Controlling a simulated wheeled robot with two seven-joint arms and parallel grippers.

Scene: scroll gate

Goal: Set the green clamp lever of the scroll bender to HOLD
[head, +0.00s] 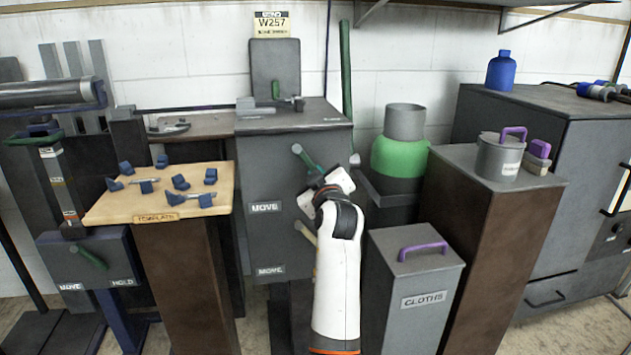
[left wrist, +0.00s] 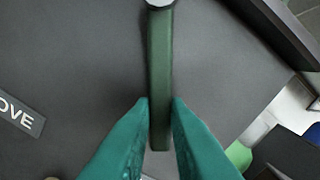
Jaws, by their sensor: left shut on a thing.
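A green lever (head: 305,158) is on the front of the dark grey cabinet (head: 262,150) at the centre, under a sign with W257. It slants down and right from its pivot. My left gripper (head: 318,176) is at its lower end. In the left wrist view the teal fingers of my left gripper (left wrist: 160,125) are shut on both sides of the green lever (left wrist: 160,65), its pale pivot (left wrist: 159,3) at the top. A MOVE label (head: 265,208) is left of the lever. No HOLD label shows on this cabinet; my arm covers its right part. My right gripper is not in view.
A lower tan lever (head: 305,233) is partly behind my arm, with another MOVE label (head: 271,270). Another green lever (head: 90,257) sits on the left machine between MOVE and HOLD labels. A grey CLOTHS bin (head: 414,285) stands close right of my arm.

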